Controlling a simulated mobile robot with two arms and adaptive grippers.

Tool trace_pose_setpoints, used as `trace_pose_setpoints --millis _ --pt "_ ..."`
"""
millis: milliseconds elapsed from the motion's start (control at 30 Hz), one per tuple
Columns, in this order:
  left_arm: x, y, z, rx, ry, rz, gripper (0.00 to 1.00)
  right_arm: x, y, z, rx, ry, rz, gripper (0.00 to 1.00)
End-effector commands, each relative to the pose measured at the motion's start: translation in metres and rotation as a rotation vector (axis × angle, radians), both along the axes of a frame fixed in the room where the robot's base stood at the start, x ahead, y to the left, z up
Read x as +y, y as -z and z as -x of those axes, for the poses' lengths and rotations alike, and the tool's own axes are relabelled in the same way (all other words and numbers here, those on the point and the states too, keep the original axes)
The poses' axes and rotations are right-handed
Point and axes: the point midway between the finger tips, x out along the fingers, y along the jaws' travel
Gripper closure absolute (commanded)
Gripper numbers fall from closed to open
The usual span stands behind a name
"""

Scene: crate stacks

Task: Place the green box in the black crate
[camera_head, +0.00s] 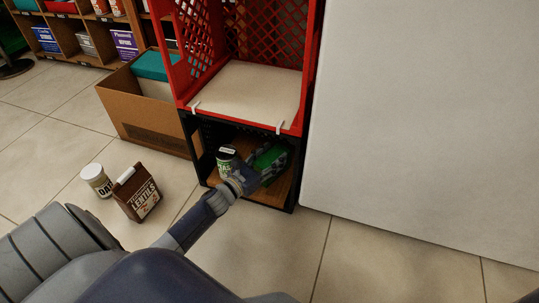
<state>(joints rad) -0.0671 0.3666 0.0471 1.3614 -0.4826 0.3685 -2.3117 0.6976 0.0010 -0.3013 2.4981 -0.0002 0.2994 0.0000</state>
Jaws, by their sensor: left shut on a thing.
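The black crate (201,142) stands on the floor under a red crate, its open side facing me. A green box (268,157) is inside the black crate, on the right side, above its brown bottom. My left gripper (265,168) reaches into the crate opening and is shut on the green box. The fingers hide part of the box, and I cannot tell whether it touches the crate bottom. My right gripper does not show.
The red crate (291,125) sits on top, with a pale board inside. A cardboard box (150,133) stands at the left. A lentils package (137,195) and an oats jar (97,181) are on the tiled floor. A white wall (420,120) closes the right side.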

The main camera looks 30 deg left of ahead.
Motion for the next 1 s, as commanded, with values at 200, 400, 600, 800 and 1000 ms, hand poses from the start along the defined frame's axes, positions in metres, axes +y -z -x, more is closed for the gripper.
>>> trace_pose_setpoints --millis 200,400,600,800,1000 --pt "0.000 -0.001 0.000 -0.001 0.001 0.000 0.83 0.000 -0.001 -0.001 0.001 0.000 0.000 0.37" --pt "0.000 0.002 0.000 0.001 0.000 -0.001 0.32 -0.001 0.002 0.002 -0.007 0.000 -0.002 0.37" --pt "0.000 0.002 0.000 0.001 0.001 -0.001 0.32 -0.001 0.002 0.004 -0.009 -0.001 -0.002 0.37" --pt "0.000 0.000 0.000 0.001 0.001 -0.001 0.32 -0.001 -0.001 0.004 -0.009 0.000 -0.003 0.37" --pt "0.004 -0.004 0.026 0.005 -0.001 0.000 0.32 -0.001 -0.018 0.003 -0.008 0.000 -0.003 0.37"
